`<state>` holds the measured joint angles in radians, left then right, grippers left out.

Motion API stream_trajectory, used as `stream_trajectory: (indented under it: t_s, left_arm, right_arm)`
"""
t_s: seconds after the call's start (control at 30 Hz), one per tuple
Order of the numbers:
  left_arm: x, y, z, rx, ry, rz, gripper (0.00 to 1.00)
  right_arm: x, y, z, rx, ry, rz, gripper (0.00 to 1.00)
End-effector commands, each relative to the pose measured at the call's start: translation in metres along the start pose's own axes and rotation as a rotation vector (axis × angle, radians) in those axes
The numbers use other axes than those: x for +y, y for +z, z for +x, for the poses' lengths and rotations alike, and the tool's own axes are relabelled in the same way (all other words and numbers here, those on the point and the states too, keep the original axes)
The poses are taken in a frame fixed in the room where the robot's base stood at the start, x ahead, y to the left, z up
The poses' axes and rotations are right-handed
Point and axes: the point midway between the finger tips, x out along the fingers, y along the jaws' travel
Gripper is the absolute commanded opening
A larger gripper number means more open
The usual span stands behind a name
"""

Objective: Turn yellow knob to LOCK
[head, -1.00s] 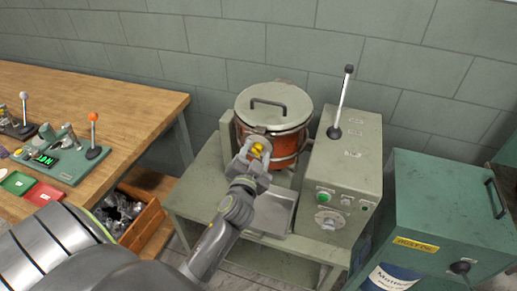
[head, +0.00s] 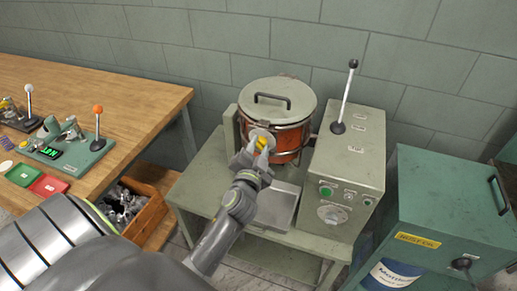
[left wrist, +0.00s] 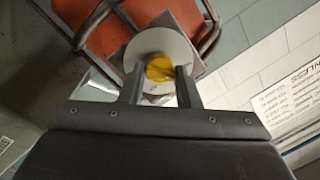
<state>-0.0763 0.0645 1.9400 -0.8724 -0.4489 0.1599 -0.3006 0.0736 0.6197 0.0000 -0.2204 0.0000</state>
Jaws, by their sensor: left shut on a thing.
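The yellow knob (head: 262,141) sits on a round pale plate (head: 258,135) at the front of the orange-red drum (head: 287,147). My left gripper (head: 257,152) is at the knob, its fingers on either side of it. The knob (left wrist: 160,69) also shows in the left wrist view between the two fingertips of my left gripper (left wrist: 159,82), shut on it. No LOCK mark can be read, and the fingers hide part of the knob. My right gripper is not in view.
A grey-green control box (head: 344,170) with a tall black-knobbed lever (head: 345,95) stands right of the drum. A metal tray (head: 270,205) lies below the knob. A green cabinet (head: 440,205) is at the right, a wooden workbench (head: 120,90) at the left.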

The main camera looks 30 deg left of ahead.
Motion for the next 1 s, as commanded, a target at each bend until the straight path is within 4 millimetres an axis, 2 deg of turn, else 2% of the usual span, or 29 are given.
stream_trajectory:
  t_s: [1.0]
  left_arm:
    - [0.004, 0.005, 0.001, 0.051, -0.106, 0.940, 0.06]
  right_arm:
    - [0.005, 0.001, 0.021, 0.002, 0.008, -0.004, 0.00]
